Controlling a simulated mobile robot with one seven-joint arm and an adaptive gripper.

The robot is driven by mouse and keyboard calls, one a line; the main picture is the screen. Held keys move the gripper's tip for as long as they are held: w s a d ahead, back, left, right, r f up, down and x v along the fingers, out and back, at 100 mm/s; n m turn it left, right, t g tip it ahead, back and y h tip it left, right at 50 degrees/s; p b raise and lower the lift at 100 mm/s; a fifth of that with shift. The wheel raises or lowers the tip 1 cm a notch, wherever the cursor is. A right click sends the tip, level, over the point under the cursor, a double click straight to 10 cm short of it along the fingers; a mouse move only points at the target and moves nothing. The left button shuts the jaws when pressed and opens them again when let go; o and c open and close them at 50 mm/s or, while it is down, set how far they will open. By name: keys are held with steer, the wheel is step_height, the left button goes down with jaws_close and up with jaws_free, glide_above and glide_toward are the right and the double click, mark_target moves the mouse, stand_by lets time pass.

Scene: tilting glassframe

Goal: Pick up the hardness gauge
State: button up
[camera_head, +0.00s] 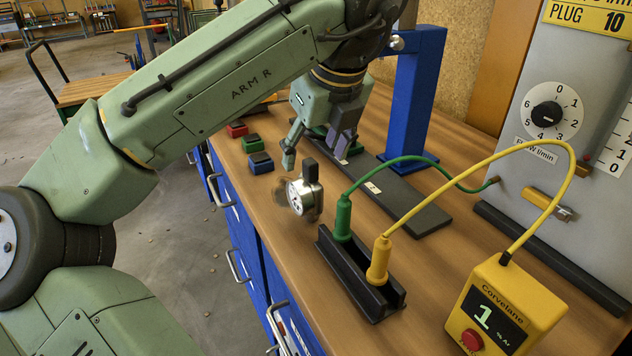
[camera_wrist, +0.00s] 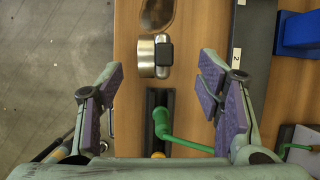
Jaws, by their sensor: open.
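The hardness gauge appears to be the small round silver-rimmed dial with a black block on top (camera_head: 305,197), standing on the wooden bench near its left edge. In the wrist view, the gauge (camera_wrist: 145,58) shows from above, near the top centre. My gripper (camera_head: 316,152) is open and empty, fingers pointing down, above the bench and apart from the gauge. In the wrist view, my gripper's purple-padded fingers (camera_wrist: 161,85) are spread wide, and the gauge lies in the gap's line, toward the upper side. Nothing is between the pads.
A black trough (camera_head: 335,262) holds the green probe (camera_head: 343,220) and yellow probe (camera_head: 379,262) close by the gauge. A yellow meter (camera_head: 505,305), a blue stand (camera_head: 412,95) and a dark numbered strip (camera_head: 400,200) are to the right. Small coloured blocks (camera_head: 261,162) sit behind.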

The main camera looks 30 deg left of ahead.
mark_target(302, 170)
steer(key=shift+g, duration=0.3)
steer(key=x, duration=0.5)
steer(key=shift+s+a, duration=0.1)
steer(key=shift+s, duration=0.35)
steer(key=shift+w+p+x, duration=0.15)
steer(key=shift+p+x, duration=0.05)
steer(key=shift+x, duration=1.25)
steer(key=shift+w+p+x, duration=0.1)
steer(key=shift+p+x, duration=0.1)
steer(key=shift+x, duration=1.3)
steer(key=shift+c, duration=0.4)
steer(key=shift+r, duration=0.1)
steer(key=c, duration=1.1)
steer(key=shift+c, duration=0.3)
steer(key=shift+r, duration=0.5)
step_height(302, 170, up, 2)
steer(key=shift+r+b, duration=0.15)
steer(key=shift+b, duration=0.2)
steer(key=s+d+b, duration=0.1)
steer(key=s+d, duration=0.1)
steer(key=s, duration=0.5)
steer(key=s+d+r+b, duration=0.1)
steer(key=s+d, duration=0.2)
steer(key=s, duration=0.5)
steer(key=shift+d+r, duration=0.2)
steer(key=shift+r, duration=0.15)
